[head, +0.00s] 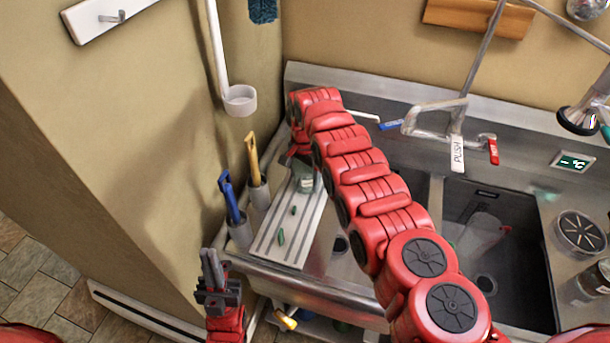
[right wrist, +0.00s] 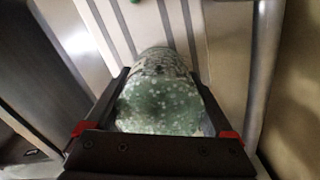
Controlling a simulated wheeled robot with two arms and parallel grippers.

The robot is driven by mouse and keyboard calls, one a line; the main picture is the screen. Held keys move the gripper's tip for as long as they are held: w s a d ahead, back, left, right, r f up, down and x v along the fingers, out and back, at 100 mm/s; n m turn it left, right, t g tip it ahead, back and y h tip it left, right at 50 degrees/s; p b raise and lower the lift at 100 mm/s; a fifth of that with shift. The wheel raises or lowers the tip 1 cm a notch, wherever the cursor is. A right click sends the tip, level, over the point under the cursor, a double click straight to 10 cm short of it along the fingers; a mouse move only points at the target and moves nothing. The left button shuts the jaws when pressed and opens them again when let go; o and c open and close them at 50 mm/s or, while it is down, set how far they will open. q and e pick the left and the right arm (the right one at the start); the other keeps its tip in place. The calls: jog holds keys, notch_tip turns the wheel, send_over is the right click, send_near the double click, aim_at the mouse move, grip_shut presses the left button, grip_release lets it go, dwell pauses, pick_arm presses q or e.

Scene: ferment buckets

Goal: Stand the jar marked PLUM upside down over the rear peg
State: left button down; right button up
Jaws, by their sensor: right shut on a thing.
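My right gripper (right wrist: 162,100), at the far end of my right arm, is shut on a glass jar (right wrist: 158,62) with green, pale-speckled contents or surface. In the head view the jar (head: 305,184) shows partly below the gripper, over the back part of the ridged draining board (head: 262,250). No PLUM marking is readable. Two green pegs (head: 293,211) (head: 281,237) show on the board in front of the jar. Whether another peg is under the jar is hidden. My left gripper (head: 212,265) is empty, with its fingers close together, left of the sink's front edge.
Two grey holders with a blue-handled tool (head: 230,197) and a yellow-handled tool (head: 253,157) stand left of the board. The faucet (head: 452,120) rises behind the sink. A translucent object (head: 480,235) lies in the right basin. Another jar (head: 597,281) stands at the right edge.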

aim_at(305, 169)
jog(key=shift+f+b, duration=0.5)
jog(key=shift+b, duration=0.05)
jog(key=o, duration=1.3)
jog(key=shift+c, duration=0.2)
jog(key=shift+r, duration=0.1)
jog(key=shift+r+p, duration=0.95)
jog(key=shift+p, duration=0.05)
jog(key=shift+r, duration=0.1)
jog(key=shift+r+p, duration=0.7)
jog(key=shift+r, duration=0.2)
jog(key=shift+r, duration=0.15)
